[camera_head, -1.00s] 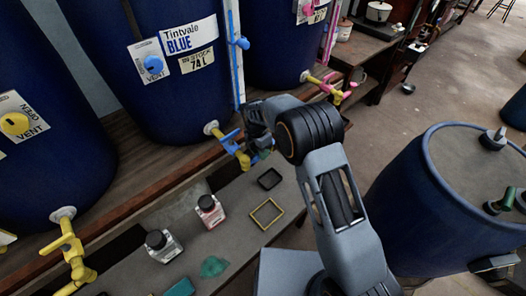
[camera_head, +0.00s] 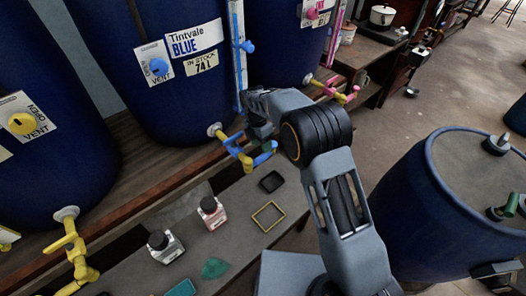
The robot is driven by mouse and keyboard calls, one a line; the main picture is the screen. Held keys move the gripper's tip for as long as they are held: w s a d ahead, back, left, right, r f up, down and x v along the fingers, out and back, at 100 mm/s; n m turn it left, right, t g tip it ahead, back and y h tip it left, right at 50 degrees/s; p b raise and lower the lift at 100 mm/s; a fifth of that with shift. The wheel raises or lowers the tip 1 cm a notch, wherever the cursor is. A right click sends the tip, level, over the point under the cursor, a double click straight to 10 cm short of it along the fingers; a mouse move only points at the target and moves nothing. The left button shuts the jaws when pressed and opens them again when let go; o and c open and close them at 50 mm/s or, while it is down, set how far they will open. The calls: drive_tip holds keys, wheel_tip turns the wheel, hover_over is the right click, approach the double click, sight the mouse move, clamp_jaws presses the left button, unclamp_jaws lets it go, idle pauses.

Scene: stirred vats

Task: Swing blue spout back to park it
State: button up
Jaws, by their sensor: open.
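The blue vat (camera_head: 150,70), labelled Tintvale BLUE, has a tap low on its front with a blue lever (camera_head: 232,138). My gripper (camera_head: 258,132) is just above and behind the spout, near the blue lever. It is open, but my wrist hides most of the fingers. I cannot tell whether they touch the spout.
A pink-levered tap (camera_head: 335,90) sits to the right and a yellow tap (camera_head: 72,245) to the left. A blue drum (camera_head: 425,220) stands at right.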

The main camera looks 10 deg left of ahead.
wheel_tip(320, 180, up, 8)
drive_tip(key=w+a, duration=0.1)
drive_tip(key=shift+a+p, duration=0.15)
drive_tip(key=shift+p, duration=0.2)
idle(0.3)
drive_tip(key=s+d+r+m+t+p, duration=0.1)
drive_tip(key=s+d+r+m+p, duration=0.2)
drive_tip(key=s+d+r+m, duration=0.2)
drive_tip(key=s+d+r+m+t+y+p, duration=0.1)
drive_tip(key=s+d+r+m+t+p, duration=0.1)
drive_tip(key=s+d+r+m, duration=0.4)
drive_tip(key=s+d+r+m+t+p, duration=0.2)
drive_tip(key=s+d+r+m, duration=0.3)
drive_tip(key=s+d+m, duration=0.7)
drive_tip(key=d+m+p, duration=0.1)
drive_tip(key=m, duration=0.3)
drive_tip(key=shift+d+r+m+y+p, duration=0.3)
drive_tip(key=shift+d+p, duration=0.05)
drive_tip(key=shift+d, duration=0.05)
